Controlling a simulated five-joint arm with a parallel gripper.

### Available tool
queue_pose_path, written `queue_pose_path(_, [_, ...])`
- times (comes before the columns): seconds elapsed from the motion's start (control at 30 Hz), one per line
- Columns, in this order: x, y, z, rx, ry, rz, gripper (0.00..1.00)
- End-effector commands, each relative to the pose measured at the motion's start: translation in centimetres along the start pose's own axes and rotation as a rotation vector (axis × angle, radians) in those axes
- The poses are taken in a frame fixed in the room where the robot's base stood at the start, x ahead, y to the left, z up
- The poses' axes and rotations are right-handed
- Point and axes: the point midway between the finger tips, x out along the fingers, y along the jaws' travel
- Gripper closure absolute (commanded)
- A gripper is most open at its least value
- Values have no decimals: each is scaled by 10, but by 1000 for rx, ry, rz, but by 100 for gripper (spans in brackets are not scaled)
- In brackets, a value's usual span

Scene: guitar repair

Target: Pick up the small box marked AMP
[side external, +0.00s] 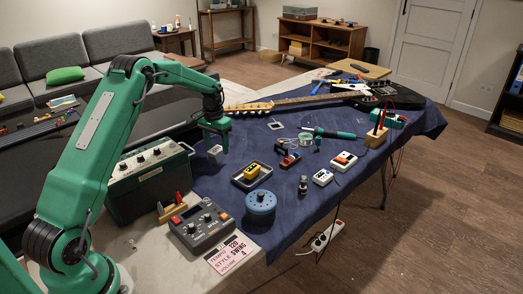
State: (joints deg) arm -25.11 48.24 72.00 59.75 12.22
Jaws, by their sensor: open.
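My gripper (216,140) points down over the left part of the blue-clothed table, open. A small light grey box (215,155) stands on the cloth just below the fingers. It looks upright, and I cannot tell whether the fingers are beside it or still above it. Any marking on it is too small to read, so I cannot confirm that it says AMP.
A large green amplifier-like case (150,180) stands left of the grey box. A dark tray (239,181) with a yellow device, a blue round tin (261,204) and a grey control unit (201,226) lie nearer. A guitar (320,97) lies behind. Bare cloth (245,140) shows right of the gripper.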

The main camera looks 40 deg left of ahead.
Motion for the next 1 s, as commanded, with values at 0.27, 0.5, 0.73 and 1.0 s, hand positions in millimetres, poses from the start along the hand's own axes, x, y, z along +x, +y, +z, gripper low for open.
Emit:
queue_pose_path(0.27, [32, -2, 2, 0, -3, 1, 38])
queue_pose_path(0.5, [37, -2, 1, 0, 0, 0, 38])
queue_pose_path(0.73, [37, -2, 1, 0, 0, 0, 38])
queue_pose_path(1.0, [37, -2, 1, 0, 0, 0, 64])
